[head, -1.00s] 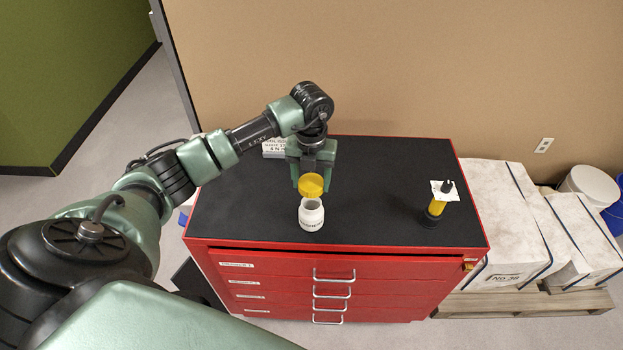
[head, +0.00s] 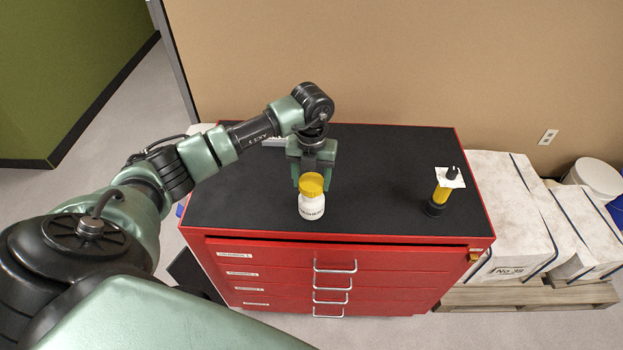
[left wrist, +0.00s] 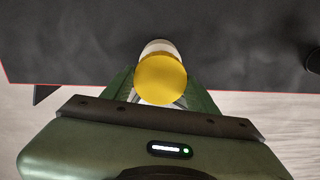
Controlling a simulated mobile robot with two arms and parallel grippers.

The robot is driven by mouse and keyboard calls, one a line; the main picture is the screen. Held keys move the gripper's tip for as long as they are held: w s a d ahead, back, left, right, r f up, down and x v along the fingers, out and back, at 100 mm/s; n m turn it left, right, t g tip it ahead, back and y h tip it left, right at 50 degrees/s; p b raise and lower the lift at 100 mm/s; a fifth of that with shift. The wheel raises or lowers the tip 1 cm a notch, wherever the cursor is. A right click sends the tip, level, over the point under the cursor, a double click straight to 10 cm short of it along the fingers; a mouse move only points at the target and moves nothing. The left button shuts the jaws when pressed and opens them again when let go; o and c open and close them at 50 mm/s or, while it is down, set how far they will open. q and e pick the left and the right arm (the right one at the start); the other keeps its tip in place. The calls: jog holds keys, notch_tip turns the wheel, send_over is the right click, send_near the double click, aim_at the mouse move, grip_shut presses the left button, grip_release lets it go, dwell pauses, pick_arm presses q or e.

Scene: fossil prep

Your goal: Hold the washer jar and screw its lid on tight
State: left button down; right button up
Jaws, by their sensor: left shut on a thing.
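The white washer jar (head: 311,208) stands upright on the black top of the red cabinet, near its front edge. Its yellow lid (head: 311,184) sits over the jar's mouth and hides it; I cannot tell how tight it is. My left gripper (head: 313,178) is shut on the lid, with its fingers on either side from behind and above. In the left wrist view the yellow lid (left wrist: 161,79) is between the green fingers, with a bit of the white jar (left wrist: 158,47) beyond it. My right gripper is not in view.
Pale wrapped blocks (head: 500,205) lie on a pallet at right, with a white bucket (head: 595,180) behind. The cabinet top between jar and tool is clear.

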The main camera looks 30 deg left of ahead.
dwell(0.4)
pick_arm(q)
jog(key=shift+f, duration=0.1)
jog(key=shift+f+b, duration=0.85)
jog(key=shift+f, duration=0.1)
dwell(0.7)
dwell(0.4)
jog(key=c, duration=1.4)
grip_release()
grip_shut()
jog(key=o, duration=1)
grip_release()
jog(key=shift+o, duration=0.2)
